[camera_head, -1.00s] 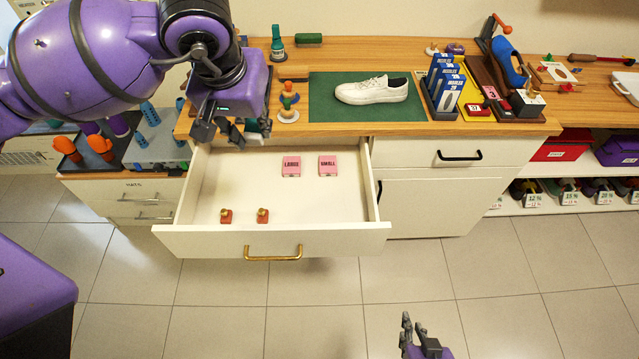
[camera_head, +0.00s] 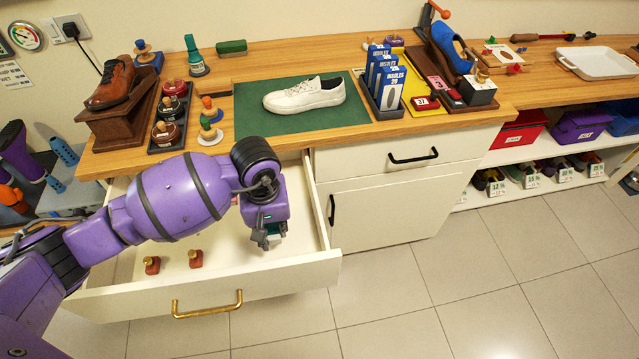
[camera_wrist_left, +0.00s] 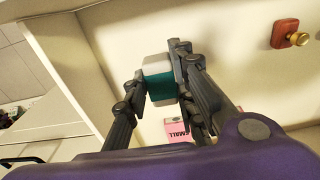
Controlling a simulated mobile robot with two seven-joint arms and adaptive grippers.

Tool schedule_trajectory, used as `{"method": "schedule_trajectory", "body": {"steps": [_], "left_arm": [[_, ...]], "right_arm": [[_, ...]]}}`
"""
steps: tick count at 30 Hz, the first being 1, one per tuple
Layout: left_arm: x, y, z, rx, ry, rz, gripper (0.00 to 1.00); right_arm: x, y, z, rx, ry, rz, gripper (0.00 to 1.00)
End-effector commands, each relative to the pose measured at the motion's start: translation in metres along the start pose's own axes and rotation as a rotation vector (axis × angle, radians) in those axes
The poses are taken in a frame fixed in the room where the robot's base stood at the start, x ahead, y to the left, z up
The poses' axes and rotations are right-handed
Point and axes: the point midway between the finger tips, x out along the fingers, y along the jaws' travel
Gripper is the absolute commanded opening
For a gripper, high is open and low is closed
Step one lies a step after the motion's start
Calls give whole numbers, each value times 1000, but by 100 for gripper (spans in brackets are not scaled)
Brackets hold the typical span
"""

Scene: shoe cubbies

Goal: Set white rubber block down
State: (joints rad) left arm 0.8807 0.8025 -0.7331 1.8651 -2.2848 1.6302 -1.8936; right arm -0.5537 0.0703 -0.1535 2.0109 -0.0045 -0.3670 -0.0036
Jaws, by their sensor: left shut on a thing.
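The white rubber block (camera_wrist_left: 158,67) has a teal band and sits between the fingers of my left gripper (camera_wrist_left: 160,82) in the left wrist view. In the head view my left gripper (camera_head: 268,240) points down inside the open drawer (camera_head: 110,303), near its right side, with only a small bit of the block (camera_head: 275,229) showing. I cannot tell if the block touches the drawer floor. My right gripper is not in view.
Two red stamps with brass knobs (camera_head: 152,265) (camera_head: 196,258) stand in the drawer, left of my gripper. A pink box marked SMALL (camera_wrist_left: 177,129) lies close to the fingers. The worktop holds a white shoe (camera_head: 304,95) on a green mat (camera_head: 262,122).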

Motion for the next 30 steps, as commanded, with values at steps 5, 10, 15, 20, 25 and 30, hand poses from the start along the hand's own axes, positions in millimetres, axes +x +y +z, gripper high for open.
{"method": "schedule_trajectory", "body": {"steps": [5,10,15,20,25,30], "left_arm": [[24,0,1,-2,-1,2,0],[38,0,2,-1,-1,0,0],[62,0,3,-1,-3,0,0],[65,0,2,0,2,1,0],[67,0,2,1,2,0,0],[69,0,2,1,2,1,35]], "right_arm": [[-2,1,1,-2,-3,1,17],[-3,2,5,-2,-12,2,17],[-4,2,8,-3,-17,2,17],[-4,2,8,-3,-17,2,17],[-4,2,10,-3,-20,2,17],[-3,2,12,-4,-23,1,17]]}}
